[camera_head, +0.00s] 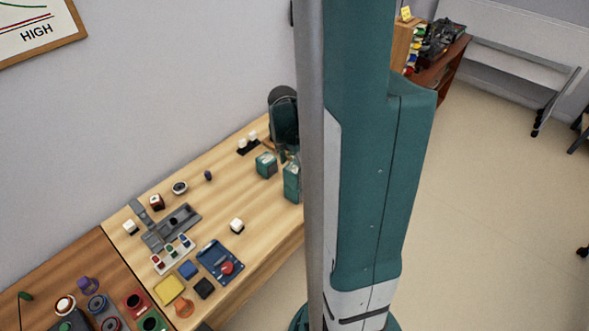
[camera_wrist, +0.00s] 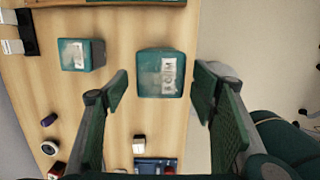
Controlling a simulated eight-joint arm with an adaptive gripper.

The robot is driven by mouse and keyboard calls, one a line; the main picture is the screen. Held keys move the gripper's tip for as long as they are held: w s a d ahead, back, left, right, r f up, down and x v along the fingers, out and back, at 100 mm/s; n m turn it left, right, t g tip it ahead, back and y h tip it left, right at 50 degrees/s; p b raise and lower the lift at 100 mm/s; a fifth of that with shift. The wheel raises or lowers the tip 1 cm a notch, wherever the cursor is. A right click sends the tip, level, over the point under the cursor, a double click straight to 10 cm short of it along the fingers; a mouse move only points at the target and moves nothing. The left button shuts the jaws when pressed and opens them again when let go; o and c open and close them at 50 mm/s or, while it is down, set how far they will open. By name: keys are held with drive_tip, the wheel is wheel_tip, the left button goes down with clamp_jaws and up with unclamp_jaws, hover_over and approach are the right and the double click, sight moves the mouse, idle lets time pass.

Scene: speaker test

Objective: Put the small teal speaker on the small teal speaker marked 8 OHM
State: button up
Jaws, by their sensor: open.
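Two small teal box speakers stand on the wooden table, apart from each other. In the wrist view one speaker (camera_wrist: 147,82) lies between and beyond my open fingertips, with a sideways white label that seems to include OHM. The other speaker (camera_wrist: 68,62) is to its left, with a white label too small to read surely. In the head view they show as the nearer speaker (camera_head: 291,186) and the farther-left one (camera_head: 265,167). My gripper (camera_wrist: 161,92) is open and empty, above the first speaker. In the head view my arm partly hides the gripper.
A black block with white pieces (camera_head: 247,145) sits behind the speakers. A small white-topped block (camera_head: 236,225), a blue panel with a red button (camera_head: 221,262) and several small parts lie farther left. The table's front edge is close to the nearer speaker.

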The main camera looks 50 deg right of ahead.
drive_tip(key=shift+a+r+p, duration=0.1)
drive_tip(key=shift+a+r, duration=0.05)
drive_tip(key=shift+r, duration=0.95)
drive_tip(key=shift+a+r+p, duration=0.1)
drive_tip(key=shift+a+r, duration=0.1)
drive_tip(key=shift+r, duration=0.95)
drive_tip(key=shift+a+r+p, duration=0.1)
drive_tip(key=shift+a+r, duration=0.05)
drive_tip(key=shift+r, duration=0.95)
drive_tip(key=shift+a, duration=0.1)
drive_tip(key=shift+w+a+r, duration=0.2)
drive_tip(key=shift+a+r, duration=0.2)
drive_tip(key=shift+a, duration=0.05)
drive_tip(key=s+a+r+m+t, duration=0.1)
drive_tip(key=a+r+m, duration=0.4)
drive_tip(key=a, duration=0.6)
drive_tip(key=s+a+r+m+t+y, duration=0.1)
drive_tip(key=a+r+m+t, duration=0.2)
drive_tip(key=a, duration=0.8)
drive_tip(key=s+a+r+m+t, duration=0.2)
drive_tip(key=a+r+m+t, duration=0.1)
drive_tip(key=a+r+m, duration=0.4)
drive_tip(key=a+m, duration=0.3)
drive_tip(key=a, duration=0.1)
drive_tip(key=shift+a+r+y, duration=0.35)
drive_tip(key=shift+r+y, duration=0.05)
